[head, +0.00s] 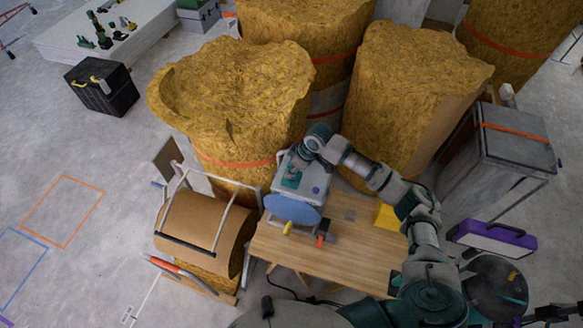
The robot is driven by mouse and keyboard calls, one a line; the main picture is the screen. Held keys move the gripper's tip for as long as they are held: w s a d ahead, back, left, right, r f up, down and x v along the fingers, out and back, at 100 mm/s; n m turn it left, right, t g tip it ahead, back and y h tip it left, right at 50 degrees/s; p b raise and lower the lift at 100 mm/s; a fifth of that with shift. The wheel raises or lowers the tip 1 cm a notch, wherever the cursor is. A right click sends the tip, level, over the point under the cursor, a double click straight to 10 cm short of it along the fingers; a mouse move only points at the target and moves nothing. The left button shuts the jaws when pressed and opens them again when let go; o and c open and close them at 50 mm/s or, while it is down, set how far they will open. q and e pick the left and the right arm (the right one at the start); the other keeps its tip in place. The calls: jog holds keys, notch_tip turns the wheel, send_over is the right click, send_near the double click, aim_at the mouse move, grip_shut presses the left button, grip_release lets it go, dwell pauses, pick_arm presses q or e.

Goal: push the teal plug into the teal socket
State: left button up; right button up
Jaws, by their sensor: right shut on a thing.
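My right gripper (297,168) reaches over a light grey box (312,182) on the wooden table (310,262). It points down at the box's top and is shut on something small. A teal patch (291,182) shows at its fingertips, most likely the teal plug. The gripper parts are also teal, so plug and socket are hard to tell apart. The teal socket is not clearly visible, and I cannot tell whether the plug touches it. A purple spot (316,190) is on the box top, right of the gripper. My left gripper is not in view.
A blue disc (292,210) is in front of the box, with a yellow-handled tool (287,229) and a red and dark tool (322,237) nearby. Tall yellow insulation rolls (235,95) stand close behind. A brown roll (200,225) is left of the table. The table's front is mostly clear.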

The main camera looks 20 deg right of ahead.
jog(key=shift+p, duration=0.4)
dwell(0.7)
jog(key=shift+p, duration=0.55)
dwell(0.5)
jog(key=shift+p, duration=0.5)
jog(key=shift+f, duration=0.5)
jog(key=o, duration=1.2)
jog(key=shift+c, duration=0.2)
jog(key=shift+r, duration=0.1)
